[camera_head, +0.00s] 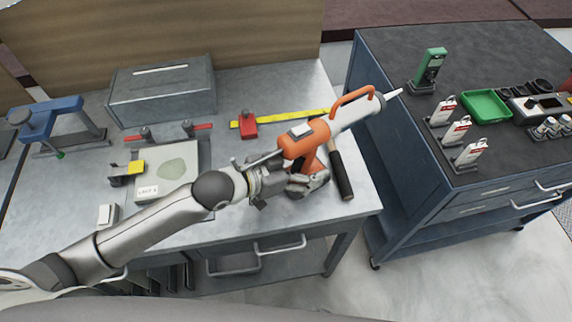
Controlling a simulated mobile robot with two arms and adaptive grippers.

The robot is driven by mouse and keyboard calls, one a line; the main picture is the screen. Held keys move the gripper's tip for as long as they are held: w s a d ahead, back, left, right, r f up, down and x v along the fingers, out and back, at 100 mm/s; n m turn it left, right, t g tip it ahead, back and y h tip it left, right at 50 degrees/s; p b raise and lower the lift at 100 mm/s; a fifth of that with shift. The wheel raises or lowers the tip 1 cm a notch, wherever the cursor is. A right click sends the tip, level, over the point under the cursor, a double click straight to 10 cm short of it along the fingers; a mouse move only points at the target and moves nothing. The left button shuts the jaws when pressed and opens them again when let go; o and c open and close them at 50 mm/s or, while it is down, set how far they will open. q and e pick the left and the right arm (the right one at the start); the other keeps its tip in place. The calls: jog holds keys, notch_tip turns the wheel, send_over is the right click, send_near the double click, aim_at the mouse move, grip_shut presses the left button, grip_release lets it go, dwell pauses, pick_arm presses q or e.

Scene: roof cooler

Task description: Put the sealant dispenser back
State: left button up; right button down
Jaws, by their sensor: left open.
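The sealant dispenser (305,140) is orange, with a pale tube and a white nozzle pointing to the upper right. It is at the right end of the metal workbench (268,90), its nozzle reaching over the gap toward the dark cart. My left gripper (302,186) is open at the lower part of the dispenser, by its handle. The gripper and wrist partly hide the handle, so I cannot tell whether the fingers touch it. My right gripper is not in view.
A dark-handled tool (341,176) lies right beside the gripper. A red tape measure (249,125) with yellow tape lies behind. A grey box (162,92), a blue clamp-like tool (45,118) and a plate (170,172) stand left. The cart (400,50) holds a green tray (486,106).

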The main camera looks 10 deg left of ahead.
pick_arm(q)
jog(key=shift+s+a+r, duration=0.2)
jog(key=shift+a+r, duration=0.1)
jog(key=shift+r, duration=0.1)
jog(key=b+v, duration=0.1)
jog(key=v, duration=1)
jog(key=shift+b, duration=0.3)
jog(key=shift+s+r, duration=0.1)
